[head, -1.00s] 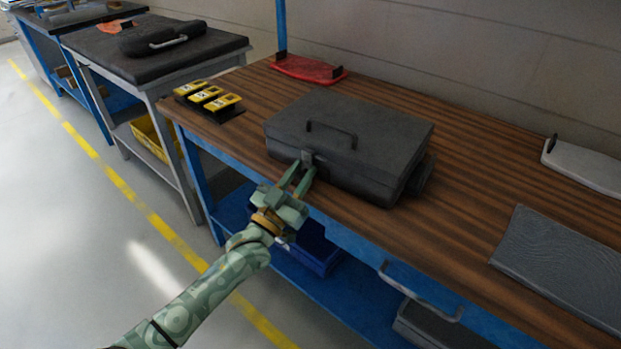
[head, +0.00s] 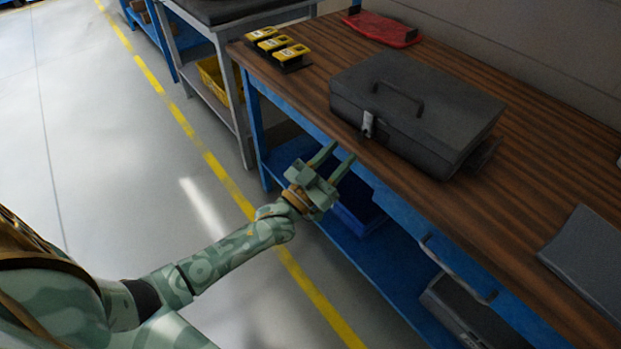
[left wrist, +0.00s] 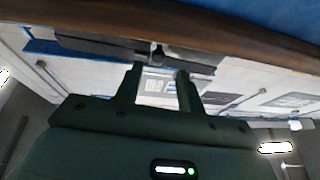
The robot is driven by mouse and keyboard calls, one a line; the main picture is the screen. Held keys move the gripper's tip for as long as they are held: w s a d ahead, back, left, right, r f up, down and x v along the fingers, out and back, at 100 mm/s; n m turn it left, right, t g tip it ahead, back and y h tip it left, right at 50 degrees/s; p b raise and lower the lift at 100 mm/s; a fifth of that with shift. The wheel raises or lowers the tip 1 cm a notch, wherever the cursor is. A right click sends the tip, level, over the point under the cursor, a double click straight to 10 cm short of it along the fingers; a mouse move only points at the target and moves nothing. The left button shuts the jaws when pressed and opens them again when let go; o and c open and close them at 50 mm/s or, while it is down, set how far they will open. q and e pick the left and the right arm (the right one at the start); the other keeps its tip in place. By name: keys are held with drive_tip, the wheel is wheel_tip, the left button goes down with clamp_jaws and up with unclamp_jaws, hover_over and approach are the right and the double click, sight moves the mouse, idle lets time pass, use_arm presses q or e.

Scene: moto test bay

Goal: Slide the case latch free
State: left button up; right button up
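The dark grey case (head: 415,115) lies shut on the wooden bench top, with its carry handle (head: 398,97) on the lid. The small light grey latch (head: 367,124) is on its front face, near the left end; I cannot tell whether it has slid. My left gripper (head: 334,160) is in front of the bench edge, apart from the latch. Its fingers stand apart and nothing is between them. The open fingers also show in the left wrist view (left wrist: 158,78). My right gripper is not in view.
Yellow-labelled blocks (head: 278,45) stand at the bench's left end, and a red tray (head: 383,30) at the back. A grey mat (head: 590,262) lies at right. A blue bin (head: 358,212) sits below. The floor at left is clear.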

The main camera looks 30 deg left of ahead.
use_arm(q)
drive_tip(key=p+v, duration=0.1)
drive_tip(key=v, duration=0.8)
drive_tip(key=shift+s, duration=0.2)
drive_tip(key=shift+f, duration=0.25)
